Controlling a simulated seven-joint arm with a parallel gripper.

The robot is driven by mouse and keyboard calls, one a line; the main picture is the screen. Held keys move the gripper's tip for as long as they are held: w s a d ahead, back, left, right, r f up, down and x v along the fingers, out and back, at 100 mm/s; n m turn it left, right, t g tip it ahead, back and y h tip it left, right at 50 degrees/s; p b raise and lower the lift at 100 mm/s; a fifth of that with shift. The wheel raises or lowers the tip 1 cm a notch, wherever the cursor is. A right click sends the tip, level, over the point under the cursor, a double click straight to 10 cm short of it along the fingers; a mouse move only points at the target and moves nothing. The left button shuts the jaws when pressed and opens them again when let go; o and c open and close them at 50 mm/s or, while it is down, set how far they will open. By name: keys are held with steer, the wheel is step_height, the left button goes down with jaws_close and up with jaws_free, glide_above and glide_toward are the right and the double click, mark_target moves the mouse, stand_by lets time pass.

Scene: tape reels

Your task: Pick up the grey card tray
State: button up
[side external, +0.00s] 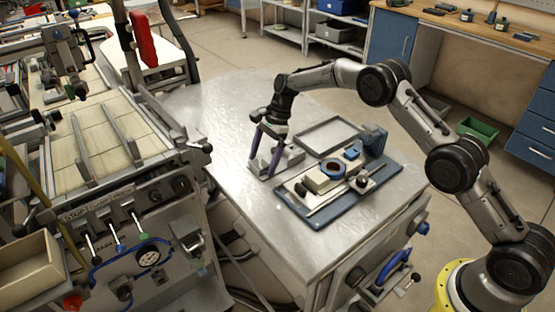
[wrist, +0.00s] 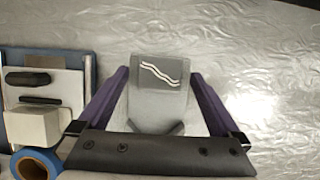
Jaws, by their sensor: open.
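A small light-grey tray-like piece, which I take for the grey card tray (side external: 290,160), sits on the metal tabletop left of the blue mat. In the wrist view the grey card tray (wrist: 160,105) has a darker grey face with white wavy lines at its far end. My gripper (side external: 263,167) points down at it with its purple fingers apart. In the wrist view my gripper (wrist: 160,76) is open, with one finger on each side of the piece. Slim gaps seem to show beside it; contact cannot be told. Its near end is hidden behind my gripper's dark crossbar.
A blue mat (side external: 310,211) carries a pale block, a blue tape reel (wrist: 37,163) and other small parts. A shallow, empty grey rectangular tray (side external: 326,135) lies behind. The metal tabletop (side external: 215,110) is clear at the back left. A machine (side external: 110,190) stands to the left.

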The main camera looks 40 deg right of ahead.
jaws_close()
stand_by(0.5)
steer(key=shift+r, duration=0.15)
